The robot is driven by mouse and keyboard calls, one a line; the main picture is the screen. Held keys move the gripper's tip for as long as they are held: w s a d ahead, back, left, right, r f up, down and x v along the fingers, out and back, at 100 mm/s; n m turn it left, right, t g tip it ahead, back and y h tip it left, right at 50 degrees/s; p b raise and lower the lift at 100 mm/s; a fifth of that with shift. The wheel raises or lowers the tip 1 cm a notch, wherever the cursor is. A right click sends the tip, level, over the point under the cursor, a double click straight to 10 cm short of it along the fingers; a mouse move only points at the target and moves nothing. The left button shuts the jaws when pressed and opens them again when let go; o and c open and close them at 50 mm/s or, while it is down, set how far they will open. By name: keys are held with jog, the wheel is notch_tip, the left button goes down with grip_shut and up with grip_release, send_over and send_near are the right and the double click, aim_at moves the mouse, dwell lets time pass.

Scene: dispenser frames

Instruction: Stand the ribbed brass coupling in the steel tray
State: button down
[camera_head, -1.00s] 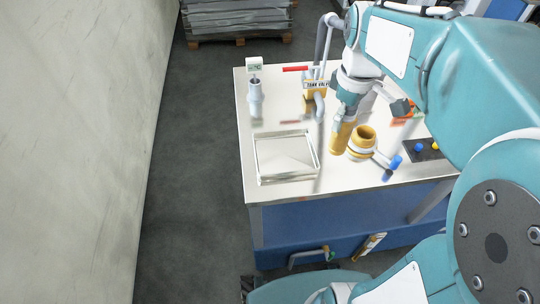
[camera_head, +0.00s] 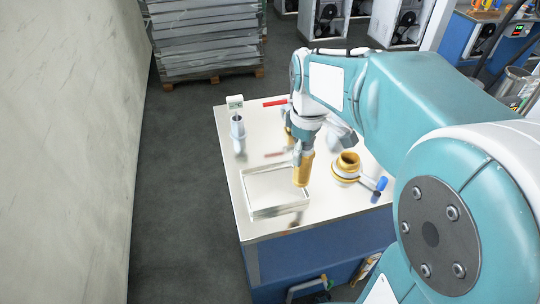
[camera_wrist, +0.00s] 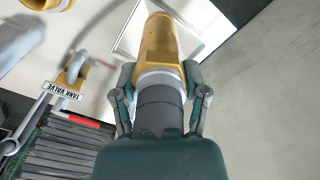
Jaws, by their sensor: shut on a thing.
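A brass-coloured cylinder, which I take for the coupling (camera_head: 303,170), is held upright or nearly so by my gripper (camera_head: 303,151). In the wrist view the coupling (camera_wrist: 160,42) lies between both fingers of my gripper (camera_wrist: 160,76), with a pale band near the grip. Its ribs are not clear. The shallow steel tray (camera_head: 247,193) lies on the table. The coupling overlaps the tray's right side in the head view; I cannot tell whether its lower end is above or touching anything.
A wider brass fitting with a pale ring (camera_head: 346,170) and a blue-ended handle (camera_head: 380,186) stands right of the tray. A tank valve label (camera_wrist: 62,91) shows in the wrist view.

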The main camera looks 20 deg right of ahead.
jog(key=w+a+f, duration=0.5)
jog(key=w+f, duration=0.2)
jog(key=f, duration=0.3)
jog(key=shift+w+f, duration=0.25)
jog(key=shift+w, duration=0.05)
jog(key=shift+c, duration=0.6)
grip_release()
jog(key=shift+d+f, duration=0.1)
jog(key=shift+d, duration=0.05)
